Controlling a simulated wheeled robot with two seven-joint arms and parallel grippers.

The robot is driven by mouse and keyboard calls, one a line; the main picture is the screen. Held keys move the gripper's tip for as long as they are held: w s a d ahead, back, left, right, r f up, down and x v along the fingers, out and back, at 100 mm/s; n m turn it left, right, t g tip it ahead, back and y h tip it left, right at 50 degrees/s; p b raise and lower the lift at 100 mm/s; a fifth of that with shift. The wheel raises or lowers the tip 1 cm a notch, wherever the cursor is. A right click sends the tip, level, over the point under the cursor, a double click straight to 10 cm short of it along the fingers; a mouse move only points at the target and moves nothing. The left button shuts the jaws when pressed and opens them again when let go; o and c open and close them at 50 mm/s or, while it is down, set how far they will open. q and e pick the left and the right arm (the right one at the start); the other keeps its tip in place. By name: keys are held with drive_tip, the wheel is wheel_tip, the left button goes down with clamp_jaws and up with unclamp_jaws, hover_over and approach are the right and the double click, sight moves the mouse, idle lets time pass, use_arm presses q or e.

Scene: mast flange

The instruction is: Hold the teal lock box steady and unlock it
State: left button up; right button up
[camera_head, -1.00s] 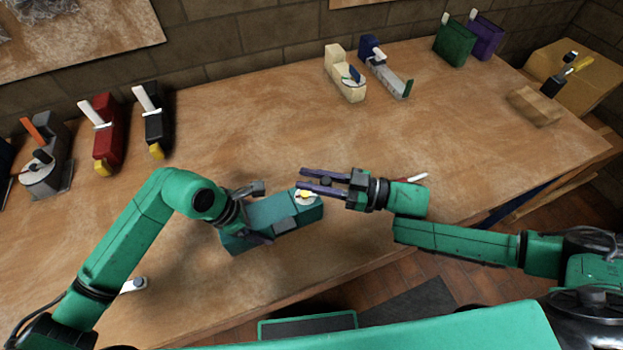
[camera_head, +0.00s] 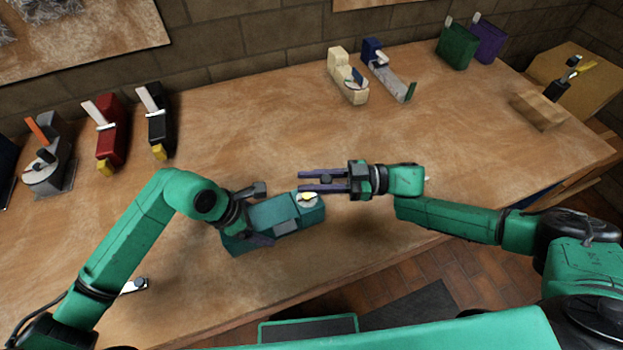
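The teal lock box (camera_head: 268,216) lies on the workbench near its front edge. A round pale lock plate with a yellow piece (camera_head: 307,199) sits on its right end. My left gripper (camera_head: 261,214) has its fingers on the far and near sides of the box's left part and appears clamped on it; the contact is partly hidden. My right gripper (camera_head: 301,182) is open and empty, its two dark parallel fingers pointing left, just beyond the lock plate in the picture. Its height above the box is hard to tell.
Red (camera_head: 108,138) and black (camera_head: 155,121) boxes stand at the back left, beside a grey device (camera_head: 46,165). Cream (camera_head: 348,77) and blue-grey (camera_head: 388,69) items stand at the back. A small white-tipped item (camera_head: 135,285) lies by my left forearm. The bench (camera_head: 245,125) behind the lock box is clear.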

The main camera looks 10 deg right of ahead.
drive_tip(key=o, duration=0.4)
drive_tip(key=shift+o, duration=0.2)
drive_tip(key=shift+d, duration=0.15)
drive_tip(key=d, duration=1.1)
drive_tip(key=shift+s+d, duration=0.4)
use_arm(q)
drive_tip(key=o, duration=1.6)
drive_tip(key=shift+c, duration=0.2)
drive_tip(key=shift+a+r, duration=0.1)
